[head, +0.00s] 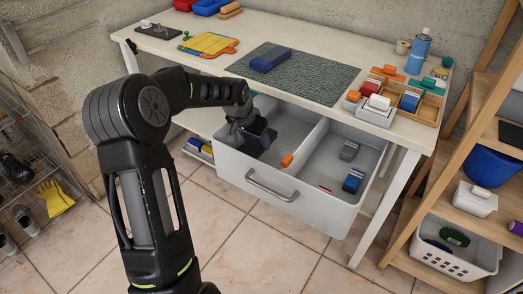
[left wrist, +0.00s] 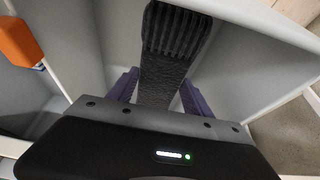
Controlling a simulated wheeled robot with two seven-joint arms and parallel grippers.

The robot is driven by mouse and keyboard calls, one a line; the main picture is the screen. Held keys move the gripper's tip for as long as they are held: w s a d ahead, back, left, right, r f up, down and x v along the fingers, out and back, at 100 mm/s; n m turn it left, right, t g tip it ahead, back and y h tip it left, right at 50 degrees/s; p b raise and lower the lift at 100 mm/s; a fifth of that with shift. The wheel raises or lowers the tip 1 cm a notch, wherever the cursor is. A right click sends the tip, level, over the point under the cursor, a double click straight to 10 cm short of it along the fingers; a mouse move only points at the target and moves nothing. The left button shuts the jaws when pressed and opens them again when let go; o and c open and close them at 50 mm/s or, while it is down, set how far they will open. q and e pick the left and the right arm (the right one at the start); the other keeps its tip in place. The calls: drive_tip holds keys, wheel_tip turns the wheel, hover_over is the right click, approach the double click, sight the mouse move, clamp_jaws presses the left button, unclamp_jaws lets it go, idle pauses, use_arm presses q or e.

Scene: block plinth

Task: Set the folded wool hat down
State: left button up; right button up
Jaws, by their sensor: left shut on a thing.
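The folded wool hat (left wrist: 172,45) is dark grey, with a ribbed band at its far end in the left wrist view. My left gripper (head: 258,138) is shut on it, with the two purple fingers on either side of it. The gripper points down inside the left compartment of the open grey drawer (head: 285,189). In the head view the hat is mostly hidden by the gripper, and I cannot tell whether it touches the drawer floor. My right gripper is not in view.
An orange item (head: 287,160) lies near the drawer's divider; it also shows in the left wrist view (left wrist: 20,42). The right compartment holds a grey item (head: 349,150) and a blue one (head: 353,181).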

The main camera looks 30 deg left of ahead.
sight(256, 149)
use_arm(q)
drive_tip(key=shift+f, duration=0.2)
drive_tip(key=shift+f, duration=1.9)
drive_tip(key=shift+f, duration=0.1)
drive_tip(key=shift+f+b, duration=0.5)
drive_tip(key=shift+b, duration=0.1)
drive_tip(key=o, duration=1.4)
drive_tip(key=shift+o, duration=0.2)
drive_tip(key=shift+r, duration=0.1)
